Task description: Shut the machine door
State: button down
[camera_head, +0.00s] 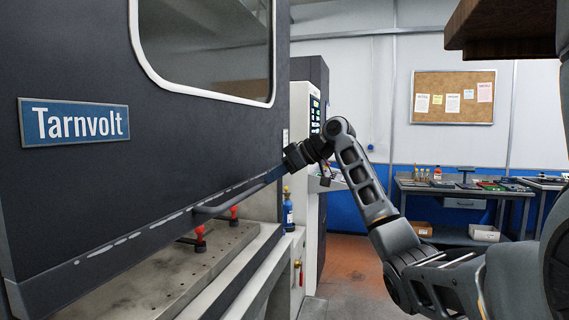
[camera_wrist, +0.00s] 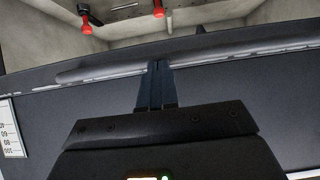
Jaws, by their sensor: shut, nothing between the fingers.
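The machine door (camera_head: 75,195) is a large dark panel with a window and a blue "Tarnvolt" plate. It stands open, with the machine bed (camera_head: 185,270) showing below its lower edge. A grey bar handle (camera_head: 225,204) runs along that edge; it also shows across the wrist view (camera_wrist: 215,57). My gripper (camera_head: 275,175) is at the far right end of the handle in the head view. In the wrist view, its fingers (camera_wrist: 157,68) are shut and empty, with their tips at the handle bar. I cannot tell whether they touch it.
Red-topped clamps (camera_head: 200,240) stand on the bed under the door. A blue bottle (camera_head: 288,212) stands beside the machine. A control cabinet (camera_head: 312,115) is behind my gripper. A workbench (camera_head: 455,190) stands at the back right, with open floor (camera_head: 345,260) before it.

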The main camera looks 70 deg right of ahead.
notch_tip(320, 180, down, 30)
jog(key=b, duration=1.1)
jog(key=shift+w+a, duration=0.2)
jog(key=shift+w, duration=0.05)
